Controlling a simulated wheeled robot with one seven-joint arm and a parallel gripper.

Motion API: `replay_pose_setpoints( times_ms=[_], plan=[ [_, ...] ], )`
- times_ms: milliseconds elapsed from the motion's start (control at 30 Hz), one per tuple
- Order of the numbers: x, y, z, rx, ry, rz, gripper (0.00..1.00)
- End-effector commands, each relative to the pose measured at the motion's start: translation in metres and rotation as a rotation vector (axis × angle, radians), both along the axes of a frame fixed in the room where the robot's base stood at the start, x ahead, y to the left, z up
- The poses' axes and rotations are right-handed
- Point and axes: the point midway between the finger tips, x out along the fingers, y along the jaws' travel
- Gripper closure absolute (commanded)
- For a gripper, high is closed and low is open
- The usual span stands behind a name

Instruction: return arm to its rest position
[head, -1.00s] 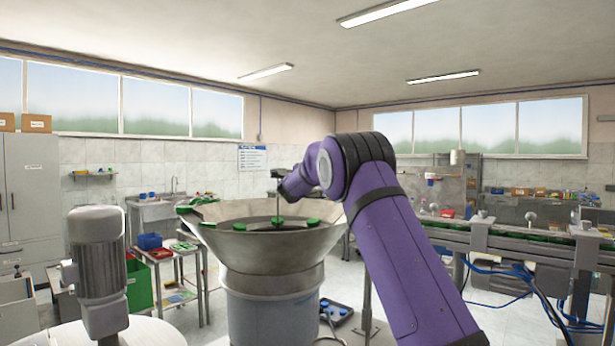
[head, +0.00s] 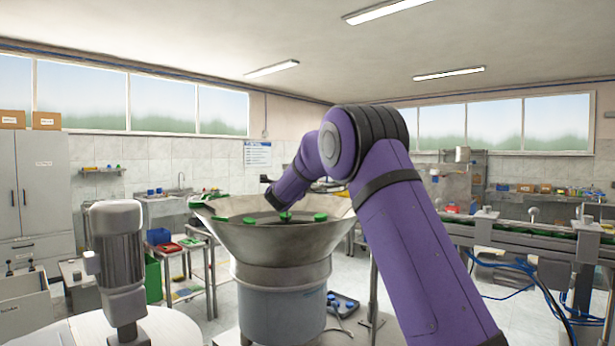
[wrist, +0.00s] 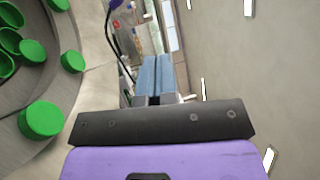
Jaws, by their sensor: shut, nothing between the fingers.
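My purple arm rises from the lower right of the head view and bends down over the feeder bowl (head: 285,258). Its wrist end is above the bowl's back part; the fingers cannot be made out clearly there. In the wrist view my gripper (wrist: 153,78) shows two blue-grey fingers side by side, closed together with nothing between them. Several green caps lie in the bowl, one of them a near cap (wrist: 41,120) at the left of the wrist view. The fingers are apart from these caps.
A grey motor (head: 117,255) stands on a round white top at the left. A small table (head: 190,250) with red and green trays is behind it. A conveyor (head: 510,238) with blue cables runs along the right.

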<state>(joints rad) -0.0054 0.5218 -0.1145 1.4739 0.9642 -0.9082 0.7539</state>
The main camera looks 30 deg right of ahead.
Motion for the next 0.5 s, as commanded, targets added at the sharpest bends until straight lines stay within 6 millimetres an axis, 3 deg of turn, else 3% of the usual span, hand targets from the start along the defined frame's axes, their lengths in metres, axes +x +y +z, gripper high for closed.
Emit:
replay_pose_setpoints(
  times_ms=[100, 367, 500],
  plan=[
    [-0.007, 0.012, -0.003, 0.001, 0.001, 0.001, 1.00],
    [-0.012, 0.018, -0.004, 0.000, 0.000, 0.000, 1.00],
    [-0.017, 0.022, 0.004, -0.010, 0.025, 0.031, 1.00]
  ],
)
